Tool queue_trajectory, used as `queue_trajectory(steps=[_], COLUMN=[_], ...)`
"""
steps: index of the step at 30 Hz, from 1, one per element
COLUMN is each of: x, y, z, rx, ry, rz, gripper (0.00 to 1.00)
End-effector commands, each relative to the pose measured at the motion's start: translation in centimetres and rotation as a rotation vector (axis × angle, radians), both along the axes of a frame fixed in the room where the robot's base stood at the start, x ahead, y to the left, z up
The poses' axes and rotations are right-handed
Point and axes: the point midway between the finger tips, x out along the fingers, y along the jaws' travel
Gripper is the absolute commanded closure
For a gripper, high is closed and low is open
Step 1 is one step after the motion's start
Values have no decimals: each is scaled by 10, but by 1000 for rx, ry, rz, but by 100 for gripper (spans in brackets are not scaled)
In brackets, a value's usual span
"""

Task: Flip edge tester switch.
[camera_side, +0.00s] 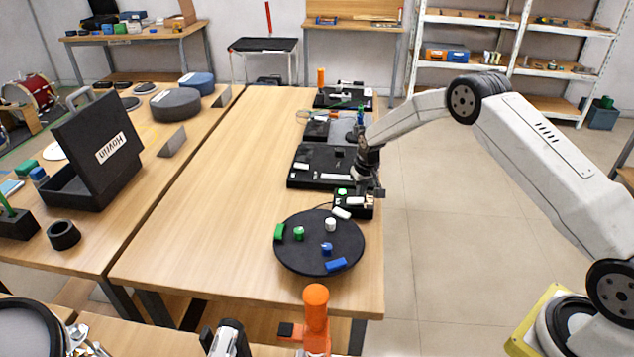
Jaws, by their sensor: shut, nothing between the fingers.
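A small black box (366,211) with a green lit spot (342,191) and a white piece lies near the right edge of the wooden table; it looks like the edge tester. My gripper (372,192) is right above or at this box, pointing down. It is shut with nothing held. The switch itself is too small to make out, partly hidden by my gripper. I cannot tell whether my fingers touch the box.
A round black mat (290,258) with green, white and blue pieces lies in front. Black trays (310,182) stand behind and left of the box. An orange post (316,310) rises at the front. The table's left half (190,220) is clear.

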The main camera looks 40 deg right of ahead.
Motion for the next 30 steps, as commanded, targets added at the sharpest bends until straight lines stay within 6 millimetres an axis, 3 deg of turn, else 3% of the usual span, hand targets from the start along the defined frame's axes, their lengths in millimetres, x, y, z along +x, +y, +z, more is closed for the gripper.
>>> queue_trajectory(steps=[30], x=[0], y=[0], z=[-11], rx=[0], ry=[0], rz=[0], gripper=[100])
